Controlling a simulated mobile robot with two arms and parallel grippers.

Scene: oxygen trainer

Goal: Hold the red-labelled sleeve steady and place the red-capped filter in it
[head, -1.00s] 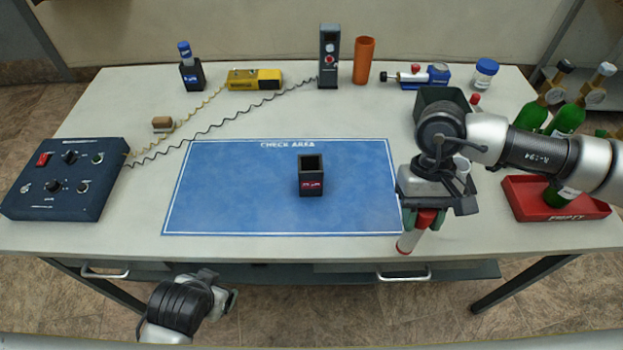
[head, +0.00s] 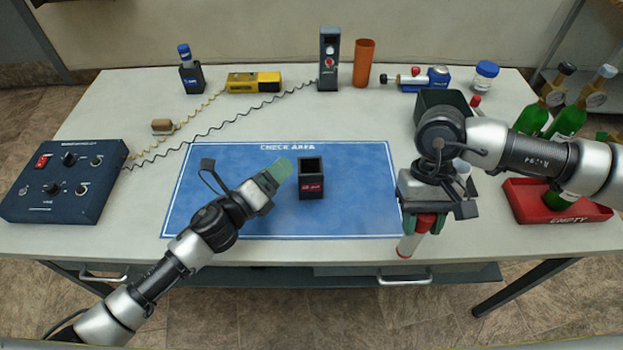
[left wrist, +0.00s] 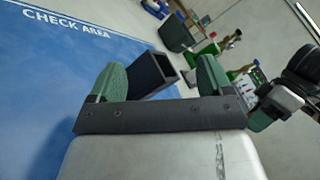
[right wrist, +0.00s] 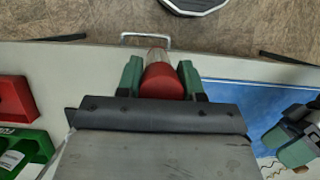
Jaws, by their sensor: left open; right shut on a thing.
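The red-labelled sleeve (head: 311,180) is a dark, square, open-topped holder standing upright on the blue check area mat (head: 240,222). My left gripper (head: 282,172) is open just left of the sleeve. In the left wrist view the sleeve (left wrist: 150,74) shows ahead between the green fingers (left wrist: 160,80), and I cannot tell if they touch it. My right gripper (head: 426,218) is shut on the red-capped filter (head: 408,246), a pale tube with a red cap, near the table's front edge. In the right wrist view the red cap (right wrist: 162,82) sits between the green fingers.
A red tray (head: 580,208) marked EMPTY stands at the right, with green bottles (head: 566,124) behind it. A dark bin (head: 443,97) is behind my right gripper. A control box (head: 65,180) with coiled cables stands at the left. The mat is otherwise clear.

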